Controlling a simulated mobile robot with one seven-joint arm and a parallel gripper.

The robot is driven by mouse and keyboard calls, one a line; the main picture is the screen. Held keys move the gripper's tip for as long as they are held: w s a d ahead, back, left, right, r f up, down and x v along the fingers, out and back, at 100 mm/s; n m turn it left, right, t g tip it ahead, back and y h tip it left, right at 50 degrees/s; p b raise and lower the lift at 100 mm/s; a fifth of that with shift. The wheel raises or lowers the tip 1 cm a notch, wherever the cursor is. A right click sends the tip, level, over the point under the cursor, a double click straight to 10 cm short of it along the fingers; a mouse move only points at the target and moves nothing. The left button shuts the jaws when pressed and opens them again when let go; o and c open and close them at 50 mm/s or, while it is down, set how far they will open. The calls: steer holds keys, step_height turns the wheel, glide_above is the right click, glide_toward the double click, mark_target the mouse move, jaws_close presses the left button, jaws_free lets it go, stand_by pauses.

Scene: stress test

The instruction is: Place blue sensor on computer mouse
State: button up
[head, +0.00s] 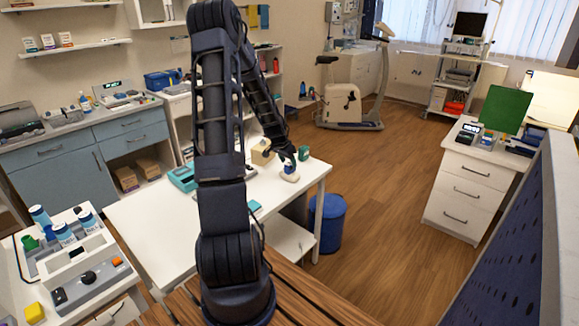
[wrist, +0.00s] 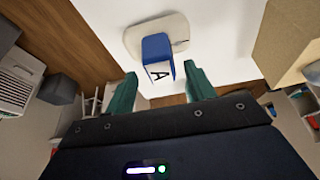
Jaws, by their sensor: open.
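The blue sensor (wrist: 157,48), a blue block with a white face marked "A", appears to sit on top of the white computer mouse (wrist: 177,25) in the wrist view. In the head view the small blue sensor (head: 288,168) shows over the pale mouse (head: 290,177) near the right end of the white table. My gripper (wrist: 160,73) has two teal fingers spread apart, with nothing between them. The sensor lies just beyond the fingertips. In the head view my gripper (head: 289,158) is close above the sensor and partly hides it.
A teal device (head: 183,177) is farther left. A blue bin (head: 328,224) stands on the floor beside the table.

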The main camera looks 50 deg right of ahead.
steer(key=v, duration=0.8)
steer(key=w+a+r+n+t+y, duration=0.1)
steer(key=w+a+r+n, duration=0.15)
steer(key=a+r, duration=0.55)
steer(key=w+a+r+n+t+y, duration=0.1)
steer(key=w+a+r+n, duration=0.15)
steer(key=a, duration=0.95)
steer(key=w+a+r+n+t, duration=0.1)
steer(key=w+a+r+n, duration=0.15)
steer(key=a+r, duration=0.55)
steer(key=s+a+r+n, duration=0.2)
steer(key=s+a, duration=0.3)
steer(key=a, duration=0.3)
steer(key=s+a+r+n+t+y, duration=0.1)
steer(key=s+a+n, duration=0.4)
steer(key=a, duration=0.4)
steer(key=s+a+r+n+y, duration=0.1)
steer(key=s+a+r+n, duration=0.1)
steer(key=s+a, duration=0.4)
steer(key=a+n, duration=0.1)
steer(key=a, duration=0.2)
steer(key=shift+s+r+t, duration=0.3)
steer(key=shift+r, duration=0.05)
steer(key=shift+a+n, duration=0.1)
steer(key=shift+n, duration=0.15)
